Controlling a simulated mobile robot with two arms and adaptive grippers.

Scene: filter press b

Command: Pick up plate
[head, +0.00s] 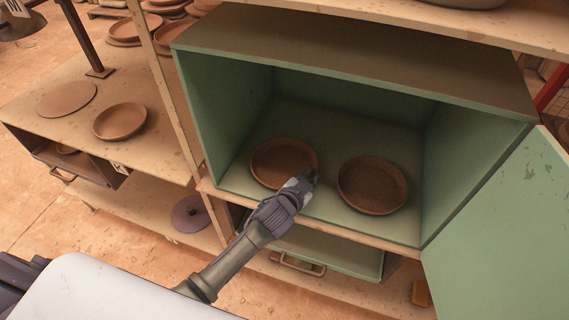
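Two round brown plates lie inside an open green cabinet (350,46). The left plate (280,160) and the right plate (373,186) sit side by side on its floor, apart from each other. My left gripper (309,180) reaches in over the cabinet's front edge. Its fingertips are at the front right rim of the left plate and overlap it in the picture. I cannot tell whether they touch the rim, or whether the fingers are open or shut. The gripper hides a small part of that rim. My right gripper is not in view.
The cabinet door (505,240) hangs open at the right. A drawer with a handle (298,265) is below. A wooden post (165,85) stands left of the cabinet. More plates lie on the left table (60,130). The cabinet's back area is clear.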

